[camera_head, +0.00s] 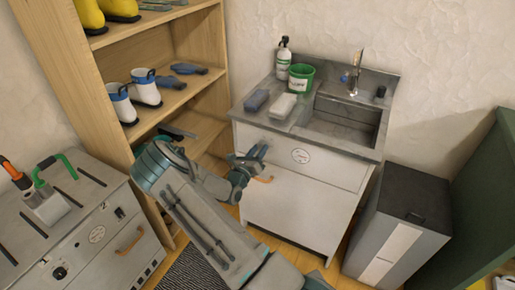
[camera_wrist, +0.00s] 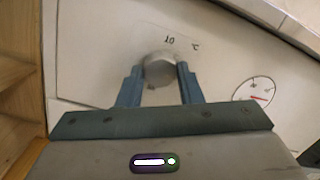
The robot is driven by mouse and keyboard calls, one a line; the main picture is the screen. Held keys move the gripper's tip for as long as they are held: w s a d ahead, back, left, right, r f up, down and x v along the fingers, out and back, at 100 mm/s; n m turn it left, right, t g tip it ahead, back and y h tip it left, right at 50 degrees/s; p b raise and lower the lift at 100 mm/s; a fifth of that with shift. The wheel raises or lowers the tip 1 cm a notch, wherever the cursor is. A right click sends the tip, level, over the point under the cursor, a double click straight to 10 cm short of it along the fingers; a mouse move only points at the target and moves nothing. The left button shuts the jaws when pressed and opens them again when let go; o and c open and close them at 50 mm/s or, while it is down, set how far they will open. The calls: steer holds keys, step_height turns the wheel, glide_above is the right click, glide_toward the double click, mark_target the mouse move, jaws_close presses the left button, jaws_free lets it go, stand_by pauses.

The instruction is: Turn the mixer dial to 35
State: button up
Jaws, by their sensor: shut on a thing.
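In the wrist view, a round grey dial knob (camera_wrist: 159,67) sits on a pale panel, with "10" and "°C" printed above and to the right of it. Another small mark below the knob is partly hidden and unreadable. My gripper (camera_wrist: 159,74) is shut on the knob, one blue-grey finger on each side. In the head view, my gripper (camera_head: 256,153) is at the upper left of the front of the sink cabinet (camera_head: 290,205) and hides the dial. I cannot read the dial's setting.
A round gauge with a red needle (camera_wrist: 254,96) is right of the dial. An orange handle (camera_head: 264,180) is just below my gripper. A wooden shelf (camera_head: 165,115) stands close on the left, a grey bin (camera_head: 402,215) on the right.

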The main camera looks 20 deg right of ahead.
steer(key=shift+s+d+f+n+p, duration=0.1)
steer(key=shift+n+p, duration=0.2)
steer(key=shift+n, duration=0.4)
steer(key=shift+f+n, duration=0.1)
steer(key=shift+n, duration=0.2)
steer(key=o, duration=1)
steer(key=shift+d, duration=0.1)
steer(key=shift+c, duration=0.2)
steer(key=v, duration=1.4)
steer(key=shift+r, duration=0.25)
